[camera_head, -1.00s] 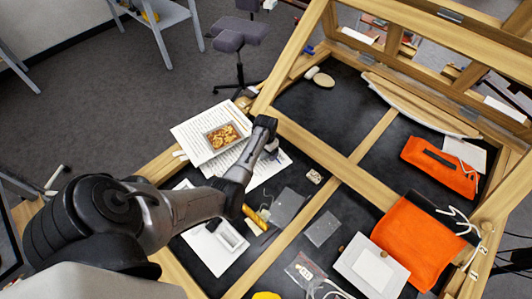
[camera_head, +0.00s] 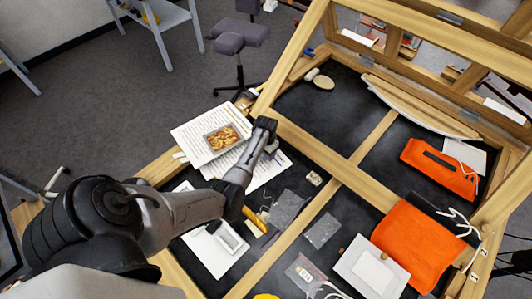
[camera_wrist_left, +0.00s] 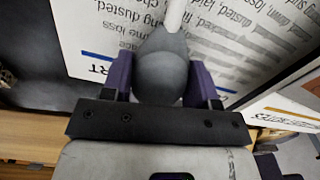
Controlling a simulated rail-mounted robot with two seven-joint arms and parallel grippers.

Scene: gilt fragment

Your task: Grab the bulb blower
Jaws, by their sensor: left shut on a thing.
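The bulb blower (camera_wrist_left: 161,62) is a dark grey rubber bulb with a pale nozzle, seen in the left wrist view. My left gripper (camera_wrist_left: 159,78) is shut on it, with a purple-padded finger on either side of the bulb. The nozzle points away from the gripper, over a printed sheet. In the head view my left gripper (camera_head: 270,146) is over the printed pages at the frame's left rim. The blower is mostly hidden there by the wrist. I cannot tell how high it is above the pages. My right gripper is not in view.
A tray of gilt pieces (camera_head: 222,138) sits on the printed pages (camera_head: 190,131) beside my wrist. Clear sheets (camera_head: 285,207), a yellow-handled tool (camera_head: 255,219) and a white board (camera_head: 372,268) lie in the wooden frame (camera_head: 330,165). Orange cloths (camera_head: 415,245) lie at right.

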